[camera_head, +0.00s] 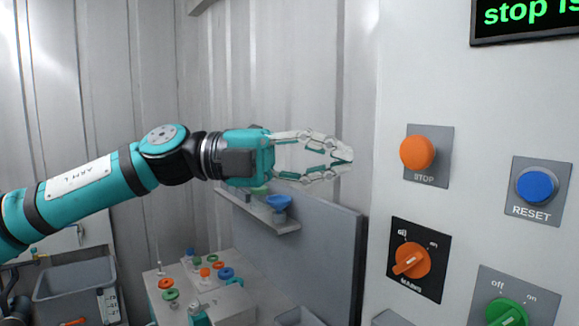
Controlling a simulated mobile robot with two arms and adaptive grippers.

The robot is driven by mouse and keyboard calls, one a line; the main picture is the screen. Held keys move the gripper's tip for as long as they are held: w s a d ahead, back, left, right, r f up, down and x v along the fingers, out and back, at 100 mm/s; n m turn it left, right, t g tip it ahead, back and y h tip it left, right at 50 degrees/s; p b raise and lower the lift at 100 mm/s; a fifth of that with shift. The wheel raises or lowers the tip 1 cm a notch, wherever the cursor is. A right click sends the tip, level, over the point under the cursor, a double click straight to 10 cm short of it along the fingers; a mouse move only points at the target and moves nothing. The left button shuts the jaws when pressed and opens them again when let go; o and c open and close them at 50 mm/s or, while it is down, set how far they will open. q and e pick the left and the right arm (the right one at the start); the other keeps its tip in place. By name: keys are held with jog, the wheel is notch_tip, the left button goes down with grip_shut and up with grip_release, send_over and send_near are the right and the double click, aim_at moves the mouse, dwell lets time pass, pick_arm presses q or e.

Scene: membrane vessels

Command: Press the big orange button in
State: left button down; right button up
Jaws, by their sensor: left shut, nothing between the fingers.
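The big orange button (416,152) sits on a grey plate marked STOP on the white panel at the right. It stands out from its plate. My left gripper (347,161) is shut and empty, its fingertips pointing right toward the button. In the picture a gap shows between the fingertips and the button, at about the same height. My right gripper is not in view.
On the panel are a blue RESET button (537,185), an orange MAINS switch (411,260), a green switch (506,312) and a display (524,17). Below my arm stand a table with coloured parts (215,305), a shelf (262,213) and a grey bin (75,287).

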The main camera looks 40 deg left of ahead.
pick_arm(q)
jog(key=b+v, duration=0.1)
jog(key=v, duration=0.4)
jog(key=shift+s+b, duration=0.1)
jog(key=shift+b, duration=0.3)
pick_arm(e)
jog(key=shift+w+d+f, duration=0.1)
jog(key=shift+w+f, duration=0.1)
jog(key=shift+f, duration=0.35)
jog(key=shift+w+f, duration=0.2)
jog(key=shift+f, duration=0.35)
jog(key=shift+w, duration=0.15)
